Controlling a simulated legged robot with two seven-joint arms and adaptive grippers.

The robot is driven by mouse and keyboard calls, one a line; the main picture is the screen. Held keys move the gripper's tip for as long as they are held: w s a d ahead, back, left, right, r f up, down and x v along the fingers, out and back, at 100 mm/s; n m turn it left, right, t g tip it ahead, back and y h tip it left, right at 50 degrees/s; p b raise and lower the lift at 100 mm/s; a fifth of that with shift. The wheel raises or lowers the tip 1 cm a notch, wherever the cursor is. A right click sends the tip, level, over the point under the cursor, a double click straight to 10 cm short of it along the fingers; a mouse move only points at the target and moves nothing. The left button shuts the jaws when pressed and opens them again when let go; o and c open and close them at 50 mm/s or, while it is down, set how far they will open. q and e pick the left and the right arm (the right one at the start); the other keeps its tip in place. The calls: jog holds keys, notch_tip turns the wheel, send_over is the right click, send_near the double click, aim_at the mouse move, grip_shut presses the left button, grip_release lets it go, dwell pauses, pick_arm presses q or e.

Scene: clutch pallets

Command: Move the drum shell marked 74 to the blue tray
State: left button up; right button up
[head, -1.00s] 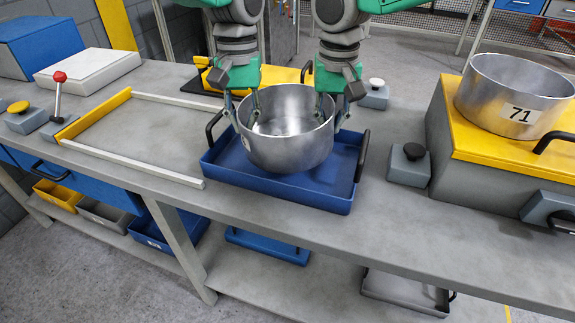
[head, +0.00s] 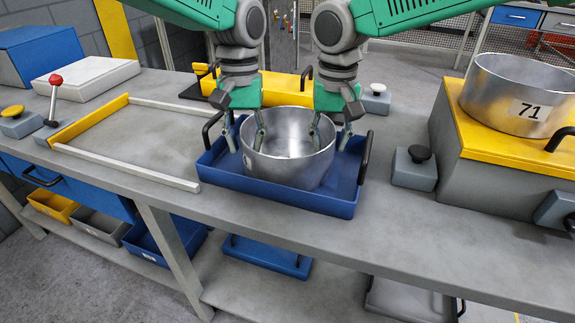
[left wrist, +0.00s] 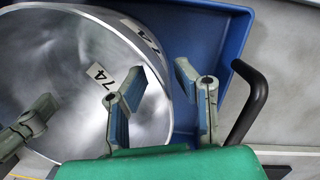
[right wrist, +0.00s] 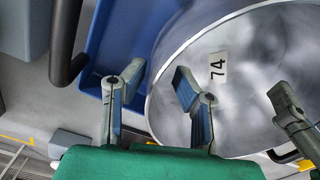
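The drum shell marked 74 is an open silver metal cylinder (head: 290,168) standing upright inside the blue tray (head: 290,198) in the head view. Its 74 label shows in the left wrist view (left wrist: 101,73) and in the right wrist view (right wrist: 217,67). My left gripper (head: 244,140) straddles the left wall, one finger inside and one outside, with gaps beside the wall. It also shows in the left wrist view (left wrist: 158,75). My right gripper (head: 330,138) straddles the right wall the same way, fingers apart, as the right wrist view shows (right wrist: 158,76).
A drum shell marked 71 (head: 500,100) stands on a yellow-topped block (head: 470,135) at right. Button boxes (head: 414,168) sit beside the tray. A white-railed frame (head: 130,165) lies at left, with clear bench inside. A yellow tray (head: 280,88) lies behind.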

jog(key=shift+f, duration=0.1)
pick_arm(q)
notch_tip(320, 180, up, 12)
jog(key=w, duration=0.2)
jog(key=shift+f, duration=0.15)
pick_arm(e)
notch_tip(320, 180, up, 12)
dwell(0.3)
pick_arm(q)
jog(key=shift+s, duration=0.1)
pick_arm(e)
jog(key=shift+f, duration=0.1)
